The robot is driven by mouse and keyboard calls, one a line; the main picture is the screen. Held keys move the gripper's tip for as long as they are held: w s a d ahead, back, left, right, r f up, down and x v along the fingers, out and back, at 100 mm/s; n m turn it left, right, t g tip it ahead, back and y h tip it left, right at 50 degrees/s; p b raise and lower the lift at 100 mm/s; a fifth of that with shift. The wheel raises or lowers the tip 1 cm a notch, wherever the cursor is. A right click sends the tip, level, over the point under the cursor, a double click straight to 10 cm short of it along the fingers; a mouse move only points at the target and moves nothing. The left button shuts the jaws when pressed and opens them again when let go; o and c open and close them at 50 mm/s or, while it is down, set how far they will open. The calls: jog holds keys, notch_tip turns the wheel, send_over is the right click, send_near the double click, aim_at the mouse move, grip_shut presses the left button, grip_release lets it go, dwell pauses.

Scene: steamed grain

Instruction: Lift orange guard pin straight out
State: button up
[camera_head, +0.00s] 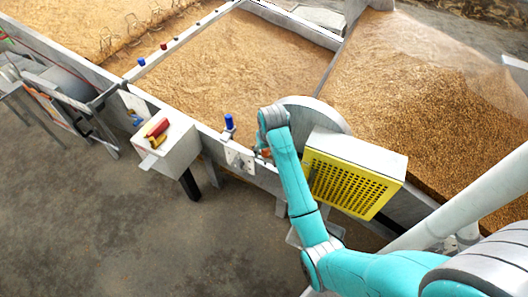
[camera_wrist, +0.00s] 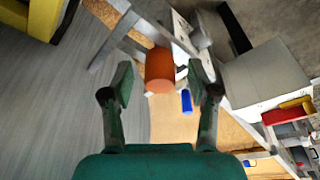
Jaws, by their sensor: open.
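The orange guard pin (camera_wrist: 160,70) shows as a stubby orange cylinder in the middle of the wrist view. A small orange bit of it (camera_head: 265,153) shows in the head view, beside a pale plate on the trough wall. My gripper (camera_wrist: 162,82) is open, with one green-padded finger on each side of the pin and visible gaps between. I cannot tell the exact depth of the fingertips along the pin. In the head view my arm hides most of the gripper. The yellow perforated guard (camera_head: 345,186) is right of the pin.
A blue knob (camera_head: 229,122) stands on the trough wall left of the pin. A grey box (camera_head: 168,148) with red and yellow handles is further left. Grain fills the troughs behind the wall (camera_head: 205,128). The concrete floor in front is mostly clear.

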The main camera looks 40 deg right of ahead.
grip_shut()
jog(key=shift+r, duration=0.1)
notch_tip(320, 180, up, 10)
jog(key=shift+f, duration=0.1)
dwell(0.4)
